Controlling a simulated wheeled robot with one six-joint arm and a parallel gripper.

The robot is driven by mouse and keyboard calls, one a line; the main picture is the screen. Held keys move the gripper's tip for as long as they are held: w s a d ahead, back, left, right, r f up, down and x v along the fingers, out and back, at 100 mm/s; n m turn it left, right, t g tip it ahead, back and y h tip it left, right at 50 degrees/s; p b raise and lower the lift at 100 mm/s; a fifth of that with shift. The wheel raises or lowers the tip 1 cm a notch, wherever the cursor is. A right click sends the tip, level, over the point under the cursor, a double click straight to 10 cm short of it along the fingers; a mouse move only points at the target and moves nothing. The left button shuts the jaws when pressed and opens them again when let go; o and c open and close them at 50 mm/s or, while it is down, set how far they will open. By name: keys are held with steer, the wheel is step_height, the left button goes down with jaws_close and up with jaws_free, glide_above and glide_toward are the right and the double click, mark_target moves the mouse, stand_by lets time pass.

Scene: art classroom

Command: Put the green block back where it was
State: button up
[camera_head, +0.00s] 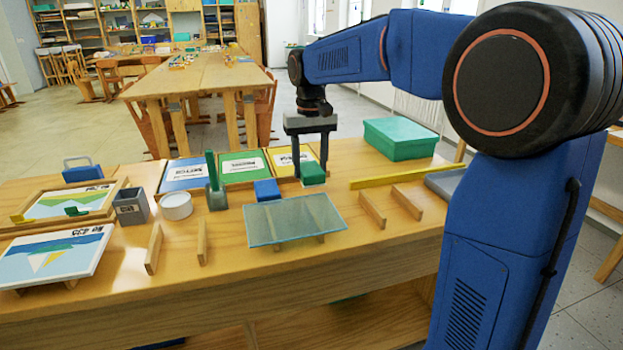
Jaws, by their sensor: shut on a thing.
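The green block (313,177) is between the fingers of my gripper (311,168), which points straight down and is shut on it. The block is at the front edge of the yellow tray (284,173), on the counter's right half. I cannot tell whether it touches the surface below. A green tray (236,178) and a blue tray (181,182) stand to the left, each with a white label card. A blue block (267,190) is left of the held block, near the front of the green and yellow trays.
A glass plate (293,219) on wooden supports is just in front. A grey cup (217,199) with a tall green piece, a white round tub (177,206) and framed pictures (52,257) are left. A yellow ruler (400,177), wooden strips (372,210) and a green box (400,139) are right.

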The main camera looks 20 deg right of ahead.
mark_target(310, 168)
steer(key=shift+f, duration=1.85)
steer(key=o, duration=1)
steer(key=shift+f, duration=0.1)
step_height(310, 168, up, 12)
steer(key=shift+r, duration=0.15)
